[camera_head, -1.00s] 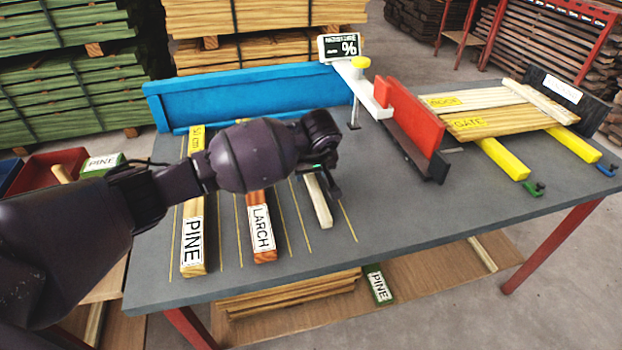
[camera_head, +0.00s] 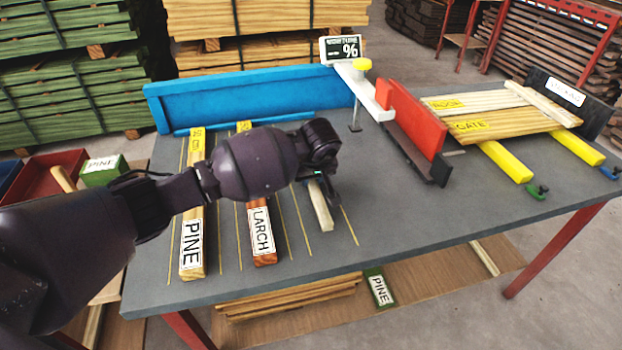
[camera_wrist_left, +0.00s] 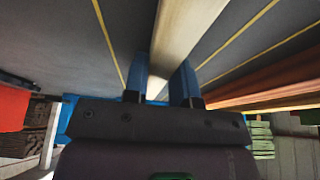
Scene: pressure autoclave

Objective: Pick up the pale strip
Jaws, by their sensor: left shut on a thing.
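The pale strip (camera_head: 321,209) lies lengthwise on the grey table, to the right of the larch piece. My left gripper (camera_head: 318,184) is at its far end, over the strip, and my wrist hides that end. In the left wrist view the strip (camera_wrist_left: 183,30) runs between the two blue fingers of the left gripper (camera_wrist_left: 168,82), which is shut on it. I cannot tell whether the strip is lifted off the table. My right gripper is in neither view.
The larch piece (camera_head: 262,232) and the pine piece (camera_head: 193,231) lie to the left. A blue fence (camera_head: 250,98) stands behind, and a red stop (camera_head: 415,120) is at the right. Gate boards (camera_head: 500,121) lie further right. The table's front right (camera_head: 430,220) is clear.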

